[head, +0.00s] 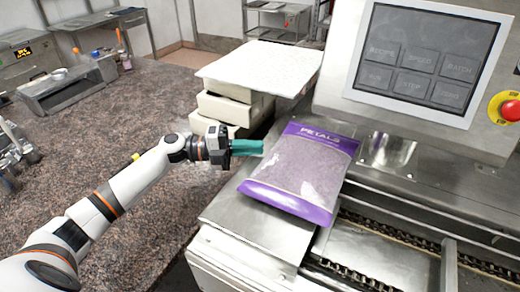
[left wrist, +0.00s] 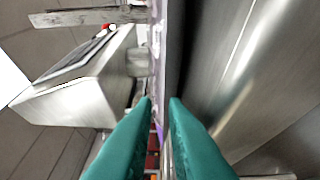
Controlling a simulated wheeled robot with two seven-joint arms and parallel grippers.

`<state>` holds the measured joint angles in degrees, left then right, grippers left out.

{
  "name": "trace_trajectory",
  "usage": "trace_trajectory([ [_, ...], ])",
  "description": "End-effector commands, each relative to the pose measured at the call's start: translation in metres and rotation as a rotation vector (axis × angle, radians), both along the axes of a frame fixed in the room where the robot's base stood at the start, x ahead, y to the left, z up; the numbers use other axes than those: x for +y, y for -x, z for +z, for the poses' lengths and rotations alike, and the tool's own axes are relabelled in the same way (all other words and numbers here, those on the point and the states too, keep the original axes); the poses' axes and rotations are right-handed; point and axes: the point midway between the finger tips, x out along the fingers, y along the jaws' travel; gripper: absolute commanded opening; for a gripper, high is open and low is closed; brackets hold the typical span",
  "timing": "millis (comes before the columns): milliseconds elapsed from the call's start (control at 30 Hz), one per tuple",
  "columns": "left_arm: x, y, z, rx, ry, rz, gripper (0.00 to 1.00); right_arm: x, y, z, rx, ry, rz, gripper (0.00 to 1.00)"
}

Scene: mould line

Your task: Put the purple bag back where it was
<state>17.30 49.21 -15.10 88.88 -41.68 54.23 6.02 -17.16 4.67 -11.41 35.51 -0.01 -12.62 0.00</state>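The purple bag (head: 303,170), a flat clear-fronted pouch marked PETALS with purple bands at both ends, is over the steel deck of the machine in the head view. My left gripper (head: 257,147) reaches its left edge with teal fingers. In the left wrist view the left gripper's fingers (left wrist: 161,100) are close together, with the bag (left wrist: 158,30) edge-on between and beyond their tips. They look shut on that edge. Whether the bag's underside touches the deck is hard to tell. My right gripper is not in view.
A stack of pale trays (head: 225,105) with a white top (head: 262,66) stands behind my left gripper. A control screen (head: 428,55) with a red stop button (head: 510,110) rises behind the bag. A chain conveyor (head: 410,245) runs at the front right.

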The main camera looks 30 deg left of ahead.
Motion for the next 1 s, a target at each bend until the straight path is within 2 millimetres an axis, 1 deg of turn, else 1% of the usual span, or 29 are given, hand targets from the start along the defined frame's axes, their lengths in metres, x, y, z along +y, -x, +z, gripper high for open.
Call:
trace_trajectory([
  [33, 0.011, 0.006, -0.005, 0.000, -0.005, 0.001, 0.12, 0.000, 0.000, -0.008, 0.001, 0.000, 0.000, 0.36],
  [200, 0.044, 0.022, -0.006, 0.002, -0.004, 0.001, 0.12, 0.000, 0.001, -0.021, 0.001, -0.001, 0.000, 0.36],
  [400, 0.074, 0.037, -0.004, 0.002, -0.002, 0.001, 0.12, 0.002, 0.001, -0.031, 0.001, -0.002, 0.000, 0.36],
  [500, 0.082, 0.041, -0.003, 0.001, -0.002, -0.001, 0.12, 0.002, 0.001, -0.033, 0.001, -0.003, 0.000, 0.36],
  [600, 0.085, 0.043, -0.002, 0.000, -0.001, -0.001, 0.12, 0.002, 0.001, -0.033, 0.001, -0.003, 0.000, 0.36],
  [1000, 0.085, 0.043, -0.001, -0.001, 0.000, -0.001, 0.12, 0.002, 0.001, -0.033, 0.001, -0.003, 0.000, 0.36],
])
